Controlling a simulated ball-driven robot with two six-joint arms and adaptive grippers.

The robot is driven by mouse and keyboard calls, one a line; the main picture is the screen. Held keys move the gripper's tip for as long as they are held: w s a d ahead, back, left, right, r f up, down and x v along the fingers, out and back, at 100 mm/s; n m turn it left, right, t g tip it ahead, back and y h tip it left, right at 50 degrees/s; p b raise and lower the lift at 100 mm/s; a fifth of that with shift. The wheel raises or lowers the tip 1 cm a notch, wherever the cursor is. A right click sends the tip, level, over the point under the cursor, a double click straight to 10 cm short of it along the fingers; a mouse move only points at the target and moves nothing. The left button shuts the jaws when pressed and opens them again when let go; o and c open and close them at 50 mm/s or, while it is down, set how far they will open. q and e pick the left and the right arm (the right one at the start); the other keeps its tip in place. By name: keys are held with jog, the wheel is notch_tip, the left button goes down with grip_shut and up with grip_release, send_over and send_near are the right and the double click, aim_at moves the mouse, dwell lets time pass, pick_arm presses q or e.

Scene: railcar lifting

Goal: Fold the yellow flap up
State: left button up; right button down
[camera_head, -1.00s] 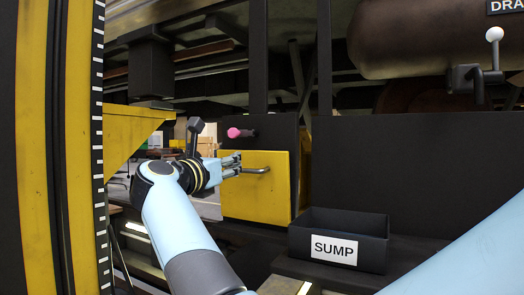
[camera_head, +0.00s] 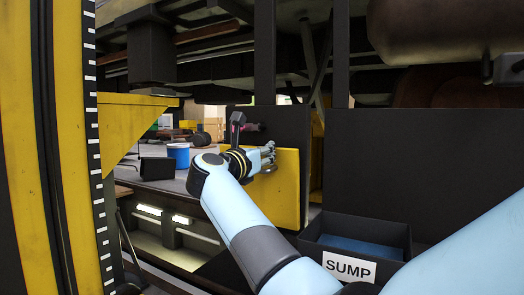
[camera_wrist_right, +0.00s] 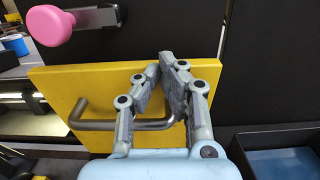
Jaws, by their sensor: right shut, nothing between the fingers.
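The yellow flap (camera_head: 287,190) is a flat panel on the dark wall, right of centre in the head view. It stands about upright, its left part hidden by my right arm. In the right wrist view the flap (camera_wrist_right: 58,82) carries a grey bar handle (camera_wrist_right: 128,126). A pink knob (camera_wrist_right: 50,25) on a dark latch sits above the flap. My right gripper (camera_head: 270,152) is at the flap's upper part. In the right wrist view the closed fingers (camera_wrist_right: 157,67) reach over the handle's right end with nothing between them; contact is unclear. My left gripper is out of view.
An open black bin (camera_head: 311,248) labelled SUMP stands right of the flap, with blue inside. A blue can (camera_head: 178,155) stands on a bench at left. A yellow post (camera_head: 75,150) bounds the left. Dark panels (camera_head: 420,160) close off the right.

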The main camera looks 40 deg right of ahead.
jog(key=b+x, duration=0.1)
jog(key=x, duration=0.1)
jog(key=shift+w+d+r, duration=0.15)
jog(key=shift+d, duration=0.15)
jog(key=shift+r, duration=0.2)
